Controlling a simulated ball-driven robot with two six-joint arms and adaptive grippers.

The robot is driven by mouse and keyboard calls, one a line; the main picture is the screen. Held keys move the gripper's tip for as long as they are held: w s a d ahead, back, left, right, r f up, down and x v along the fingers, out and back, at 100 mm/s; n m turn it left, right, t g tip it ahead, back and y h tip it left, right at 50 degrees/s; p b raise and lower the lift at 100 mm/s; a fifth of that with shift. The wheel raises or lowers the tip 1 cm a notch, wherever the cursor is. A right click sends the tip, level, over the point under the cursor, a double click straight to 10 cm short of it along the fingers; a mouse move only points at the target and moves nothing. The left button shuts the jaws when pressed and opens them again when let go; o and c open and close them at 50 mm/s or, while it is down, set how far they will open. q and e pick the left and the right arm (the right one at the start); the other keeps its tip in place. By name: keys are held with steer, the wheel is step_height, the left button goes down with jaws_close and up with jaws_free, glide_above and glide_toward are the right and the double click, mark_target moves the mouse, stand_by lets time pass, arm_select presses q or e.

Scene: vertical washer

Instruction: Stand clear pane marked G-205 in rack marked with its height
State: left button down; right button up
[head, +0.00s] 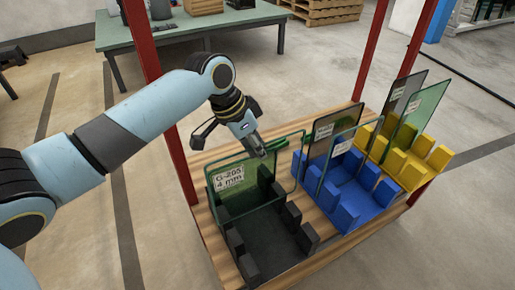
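A pane with a white label reading G-205, 4 mm (228,180) stands nearly upright at the black rack (262,240), at the left of the wooden bench. It looks green and see-through, with a dark green edge. My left gripper (258,148) points down at the top edge of this pane, near its right part. Its fingers look close together and overlap the edge, but whether they grip the glass is unclear. The foot of the pane is hard to make out among the black posts. My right gripper is out of view.
A blue rack (345,205) with labelled panes stands right of the black one. A yellow rack (418,165) with a grey pane (400,100) and a green pane (424,112) stands farther right. Red uprights (155,85) rise from the bench. A green table (130,40) is behind.

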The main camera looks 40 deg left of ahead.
mark_target(259, 183)
arm_select(q)
steer(key=shift+f+b, duration=0.9)
steer(key=shift+f, duration=1)
steer(key=shift+f+b, duration=0.95)
steer(key=shift+f, duration=0.8)
steer(key=shift+f+b, duration=0.75)
steer(key=shift+f, duration=1.05)
steer(key=shift+f+b, duration=0.4)
steer(key=shift+f, duration=0.15)
steer(key=c, duration=1.4)
jaws_free()
